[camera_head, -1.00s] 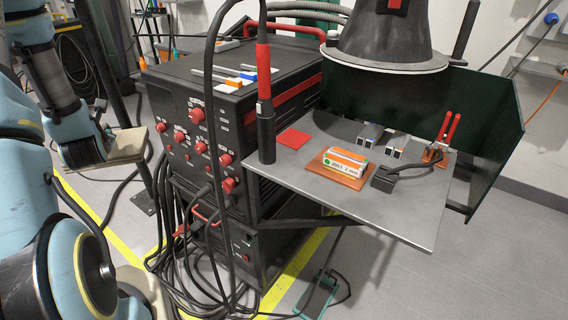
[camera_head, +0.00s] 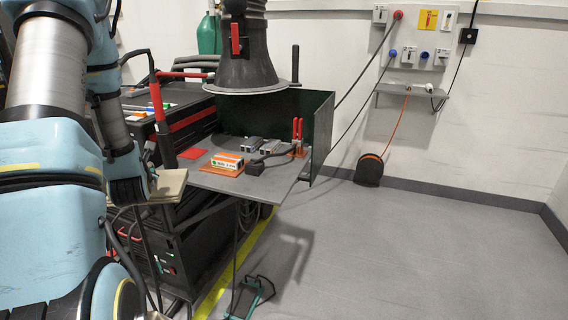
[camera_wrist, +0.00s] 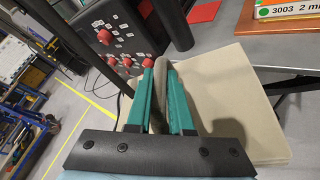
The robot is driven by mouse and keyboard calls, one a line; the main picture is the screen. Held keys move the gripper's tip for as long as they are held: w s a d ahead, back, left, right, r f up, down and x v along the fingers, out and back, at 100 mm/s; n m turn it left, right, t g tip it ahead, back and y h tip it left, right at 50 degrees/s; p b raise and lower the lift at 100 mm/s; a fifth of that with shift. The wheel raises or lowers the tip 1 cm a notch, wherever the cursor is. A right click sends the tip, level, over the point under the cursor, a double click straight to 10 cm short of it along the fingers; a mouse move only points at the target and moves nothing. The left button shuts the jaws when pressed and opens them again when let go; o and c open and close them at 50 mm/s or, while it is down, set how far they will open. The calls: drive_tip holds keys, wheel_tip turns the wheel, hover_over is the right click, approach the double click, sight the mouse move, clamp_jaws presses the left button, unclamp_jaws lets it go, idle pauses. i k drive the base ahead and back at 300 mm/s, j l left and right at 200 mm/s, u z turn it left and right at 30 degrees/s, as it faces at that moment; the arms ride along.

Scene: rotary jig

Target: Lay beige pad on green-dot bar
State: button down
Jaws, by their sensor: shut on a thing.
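The beige pad (camera_head: 170,186) is a flat slab held in my gripper (camera_head: 148,184), left of the grey table's edge. In the wrist view the pad (camera_wrist: 240,95) spreads out under and right of my teal fingers (camera_wrist: 160,68), which are shut on it. The green-dot bar (camera_head: 227,160) is white and orange and lies on a brown board (camera_head: 214,168) on the table, right of the pad. Its label (camera_wrist: 300,10), with green dot and "3003 2 mm", shows at the wrist view's top right corner, cut off by the frame. Pad and bar are apart.
The grey table (camera_head: 215,182) also carries a red square (camera_head: 193,153), a black clamp (camera_head: 258,167), grey blocks (camera_head: 251,144) and red-handled pliers (camera_head: 298,135). A dark hood (camera_head: 248,70) hangs above. A black machine (camera_head: 190,125) stands behind the arm. The floor at right is clear.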

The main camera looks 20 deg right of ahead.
sight(227, 157)
drive_tip(key=i+j+z, duration=0.1)
drive_tip(key=j+z, duration=0.6)
drive_tip(key=i+j+z, duration=0.1)
drive_tip(key=j+z, duration=0.25)
